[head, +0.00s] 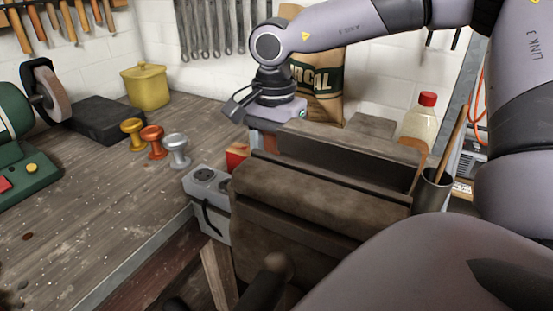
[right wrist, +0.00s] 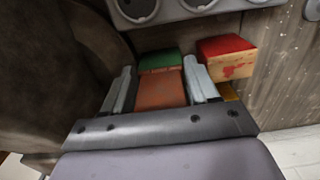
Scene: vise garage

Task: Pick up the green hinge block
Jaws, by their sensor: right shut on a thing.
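In the right wrist view, the green hinge block (right wrist: 160,59) shows a green top end and a reddish-brown face between my fingers. My right gripper (right wrist: 162,85) is shut on it, one pale finger along each side. Its lower part is hidden by the gripper body. In the head view my right arm reaches in from the right to above the far side of the brown box; the fingers and the green block are hidden there. My left gripper is in neither view.
A red-topped wooden block (right wrist: 226,52) stands close right of my fingers; it also shows in the head view (head: 237,155). A grey socket box (head: 207,190) and brown wooden box (head: 318,205) are close by. Three coloured knobs (head: 154,141) stand on the workbench.

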